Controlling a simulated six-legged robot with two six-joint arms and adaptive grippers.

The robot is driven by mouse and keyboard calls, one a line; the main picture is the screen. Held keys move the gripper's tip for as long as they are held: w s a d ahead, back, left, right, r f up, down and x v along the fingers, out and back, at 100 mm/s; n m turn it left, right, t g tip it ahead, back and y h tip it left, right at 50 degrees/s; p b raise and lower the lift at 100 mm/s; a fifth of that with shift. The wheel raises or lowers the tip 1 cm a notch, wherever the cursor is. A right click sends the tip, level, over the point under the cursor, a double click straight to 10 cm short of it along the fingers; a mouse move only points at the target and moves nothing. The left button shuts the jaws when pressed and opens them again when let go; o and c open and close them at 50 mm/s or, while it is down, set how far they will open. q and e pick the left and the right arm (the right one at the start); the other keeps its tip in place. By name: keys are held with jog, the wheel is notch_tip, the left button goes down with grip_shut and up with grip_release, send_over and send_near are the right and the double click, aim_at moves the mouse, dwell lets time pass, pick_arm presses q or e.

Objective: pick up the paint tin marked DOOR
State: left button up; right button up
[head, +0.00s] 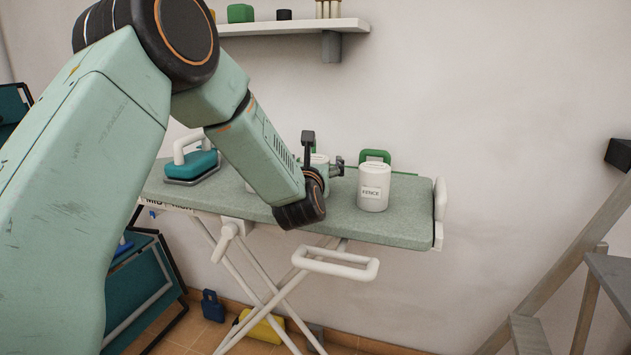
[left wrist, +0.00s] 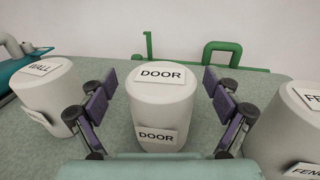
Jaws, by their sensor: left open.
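The white paint tin marked DOOR (left wrist: 160,105) stands upright on the grey-green ironing board (head: 408,212). In the left wrist view it is between the two fingers of my left gripper (left wrist: 160,108), with a gap on each side. The gripper is open. In the head view my left gripper (head: 322,160) reaches over the board, and the tin (head: 319,160) is mostly hidden behind it and the wrist. My right gripper is in neither view.
A tin marked FENCE (head: 374,187) stands close to the right, and a tin marked WALL (left wrist: 48,92) to the left. A teal iron (head: 192,167) is at the board's left. Green frames (left wrist: 222,52) stand behind. A shelf (head: 290,27) hangs above; a wooden ladder (head: 560,270) is at right.

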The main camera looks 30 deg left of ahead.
pick_arm(q)
jog(key=shift+s+r, duration=0.1)
jog(key=shift+r, duration=0.05)
jog(key=c, duration=1.6)
jog(key=shift+c, duration=0.3)
